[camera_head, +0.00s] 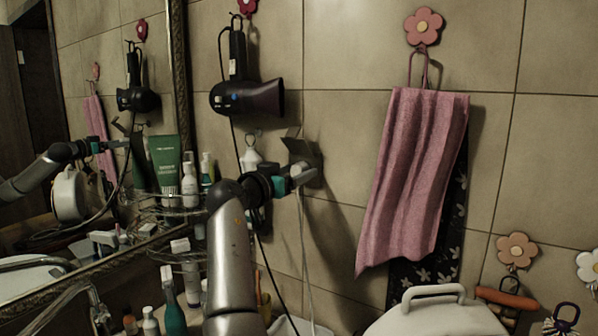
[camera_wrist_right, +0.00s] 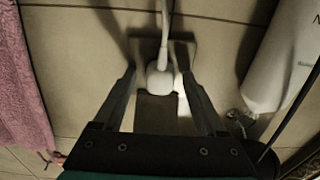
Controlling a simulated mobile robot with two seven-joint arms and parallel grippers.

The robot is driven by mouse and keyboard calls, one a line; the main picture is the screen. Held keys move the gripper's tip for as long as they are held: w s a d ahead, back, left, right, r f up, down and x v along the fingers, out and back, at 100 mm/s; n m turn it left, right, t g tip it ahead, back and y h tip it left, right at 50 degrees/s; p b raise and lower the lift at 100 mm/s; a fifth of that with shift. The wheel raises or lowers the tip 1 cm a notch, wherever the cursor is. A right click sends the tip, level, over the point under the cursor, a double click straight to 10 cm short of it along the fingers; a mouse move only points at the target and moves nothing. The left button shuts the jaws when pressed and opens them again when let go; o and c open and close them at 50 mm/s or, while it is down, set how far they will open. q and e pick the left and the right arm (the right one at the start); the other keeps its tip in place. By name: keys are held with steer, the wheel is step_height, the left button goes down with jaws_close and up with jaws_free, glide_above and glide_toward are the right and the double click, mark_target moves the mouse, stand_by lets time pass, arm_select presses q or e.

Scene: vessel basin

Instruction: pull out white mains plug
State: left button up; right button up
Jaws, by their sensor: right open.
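The white mains plug (camera_head: 299,168) is at the wall outlet, with its white cable (camera_head: 304,235) hanging down the wall. In the right wrist view the plug (camera_wrist_right: 160,79) shows as a rounded white body between my fingers, its cable running to the top of the picture. My right gripper (camera_wrist_right: 159,76) is open, with one finger on each side of the plug and visible gaps to both. In the head view my right gripper (camera_head: 292,173) reaches the outlet from the left. The dark outlet cover (camera_head: 303,146) stands just above the plug. My left gripper is not in view.
A black hair dryer (camera_head: 245,98) hangs left of the outlet, its dark cord running down behind my arm. Bottles (camera_head: 190,186) crowd a wire shelf by the mirror. A pink towel (camera_head: 412,170) hangs to the right. Bare tiles lie between outlet and towel.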

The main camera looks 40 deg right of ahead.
stand_by(0.4)
jaws_close()
stand_by(0.6)
steer(key=shift+a+b, duration=0.2)
steer(key=shift+b, duration=0.15)
steer(key=shift+b+v, duration=0.75)
steer(key=shift+v, duration=2.1)
